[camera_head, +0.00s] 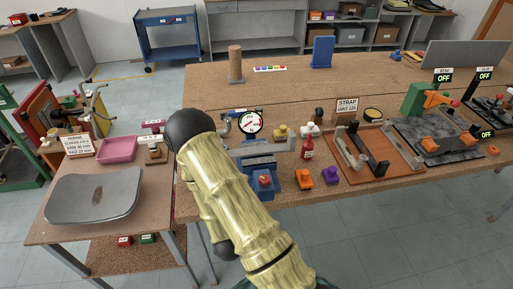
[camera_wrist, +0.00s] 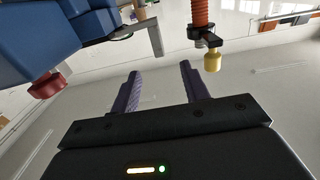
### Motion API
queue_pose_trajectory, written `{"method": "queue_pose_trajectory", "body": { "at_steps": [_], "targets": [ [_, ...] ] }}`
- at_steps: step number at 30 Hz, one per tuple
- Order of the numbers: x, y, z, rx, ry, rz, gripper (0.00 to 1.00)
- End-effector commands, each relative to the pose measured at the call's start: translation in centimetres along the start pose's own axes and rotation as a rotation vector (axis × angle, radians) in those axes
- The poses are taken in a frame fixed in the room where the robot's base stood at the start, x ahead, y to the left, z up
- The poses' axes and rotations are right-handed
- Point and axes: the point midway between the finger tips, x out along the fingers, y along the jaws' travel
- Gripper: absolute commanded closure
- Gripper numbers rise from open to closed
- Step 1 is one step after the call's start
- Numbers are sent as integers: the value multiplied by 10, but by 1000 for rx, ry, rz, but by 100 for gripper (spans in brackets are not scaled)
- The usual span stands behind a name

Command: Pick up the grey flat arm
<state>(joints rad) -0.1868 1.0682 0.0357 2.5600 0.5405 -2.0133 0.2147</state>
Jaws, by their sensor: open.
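My gripper (camera_wrist: 160,80) shows in the wrist view with its two purple fingers apart and nothing between them; pale floor lies beyond. In the head view my arm hides it. A brown tray (camera_head: 405,172) on the workbench holds grey flat bar-like pieces (camera_head: 345,154) and a dark one between them. One of these grey pieces may be the grey flat arm; I cannot tell which. A grey bar also lies across the blue vise (camera_head: 258,182), which shows at upper left in the wrist view (camera_wrist: 55,40).
A red bottle (camera_head: 307,148), an orange block (camera_head: 304,179) and a purple block (camera_head: 331,174) stand between vise and tray. A small side table at left carries a grey seat panel (camera_head: 95,193) and a pink tray (camera_head: 117,149).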

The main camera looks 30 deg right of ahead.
Motion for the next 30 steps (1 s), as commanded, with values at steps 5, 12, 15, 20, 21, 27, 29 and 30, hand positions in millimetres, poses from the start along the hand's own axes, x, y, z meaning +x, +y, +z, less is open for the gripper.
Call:
{"method": "queue_pose_trajectory", "body": {
  "at_steps": [5,12,15,20,21,27,29,30],
  "targets": [
    [1,0,1,1,-1,1,55],
    [9,2,7,11,-9,11,55],
    [13,1,8,11,-12,11,55],
    [20,1,6,10,-8,8,55],
    [21,1,6,8,-7,7,55],
    [36,1,-3,2,0,3,55],
    [45,1,-4,1,1,2,55],
    [51,1,-4,0,1,3,55]
  ]
}}
